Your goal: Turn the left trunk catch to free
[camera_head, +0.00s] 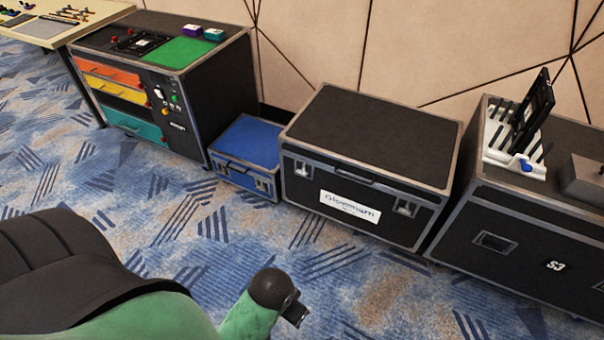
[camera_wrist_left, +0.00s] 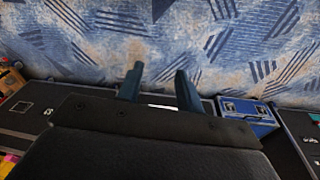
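The black trunk (camera_head: 370,130) with grey edges and a white label (camera_head: 350,207) stands closed against the wall in the head view. Its left catch (camera_head: 302,169) is a small metal fitting on the front, left of the label. A matching right catch (camera_head: 406,207) sits right of the label. The exact turn of either catch is too small to tell. In the left wrist view my left gripper (camera_wrist_left: 159,70) has two blue fingers spread apart with nothing between them. A white strip shows beyond them; the left catch cannot be made out there. My right gripper is in neither view.
A blue case (camera_head: 247,145) stands left of the trunk; it also shows in the left wrist view (camera_wrist_left: 247,112). A drawer cabinet (camera_head: 205,95) stands farther left. A black S3 case (camera_head: 530,230) stands close on the right. The patterned carpet (camera_head: 230,235) in front is clear.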

